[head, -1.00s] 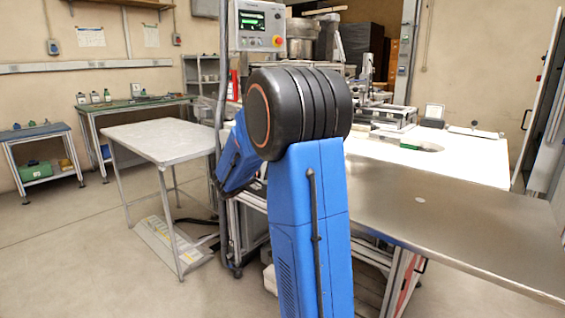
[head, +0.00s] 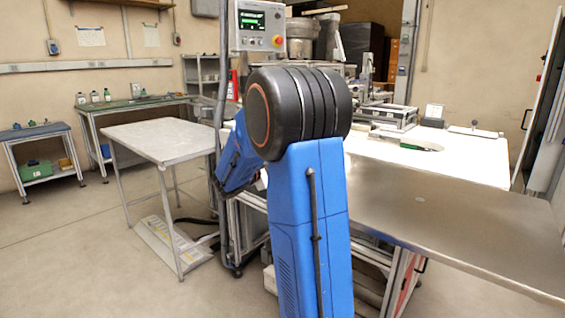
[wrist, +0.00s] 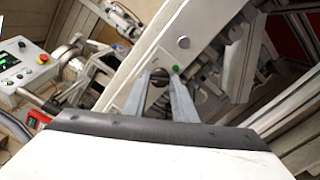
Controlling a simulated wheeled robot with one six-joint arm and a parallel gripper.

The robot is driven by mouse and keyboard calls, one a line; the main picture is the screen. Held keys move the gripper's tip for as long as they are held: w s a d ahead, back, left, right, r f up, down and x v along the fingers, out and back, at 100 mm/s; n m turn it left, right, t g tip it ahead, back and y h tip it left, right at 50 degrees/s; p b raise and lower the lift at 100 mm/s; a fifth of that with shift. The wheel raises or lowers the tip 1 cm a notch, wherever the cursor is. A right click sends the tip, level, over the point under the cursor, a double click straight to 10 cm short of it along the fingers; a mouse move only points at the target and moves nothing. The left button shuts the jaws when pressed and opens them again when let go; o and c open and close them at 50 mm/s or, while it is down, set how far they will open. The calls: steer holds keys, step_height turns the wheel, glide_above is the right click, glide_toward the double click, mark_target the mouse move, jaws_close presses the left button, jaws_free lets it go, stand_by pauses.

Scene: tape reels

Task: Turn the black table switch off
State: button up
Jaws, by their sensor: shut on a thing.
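In the wrist view, my gripper (wrist: 160,84) reaches toward a pale slanted panel. Its two grey fingers are close together, with the black switch (wrist: 160,76) between their tips. The switch is a small dark knob, partly covered by the fingers, and its turn position cannot be made out. In the head view my arm hides the gripper and the switch.
A control box (head: 260,28) with a green display and a red button stands behind my arm. It is at the left in the wrist view (wrist: 20,65). A bright worktable (head: 470,165) lies right of my arm, and a grey table (head: 160,135) lies left.

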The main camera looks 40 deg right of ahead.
steer(key=shift+f+n, duration=0.1)
steer(key=shift+n, duration=0.5)
steer(key=o, duration=1)
steer(key=shift+a, duration=0.1)
steer(key=a, duration=0.5)
steer(key=s+a, duration=0.1)
steer(key=a, duration=1.1)
steer(key=shift+s+a, duration=0.15)
steer(key=shift+s, duration=0.05)
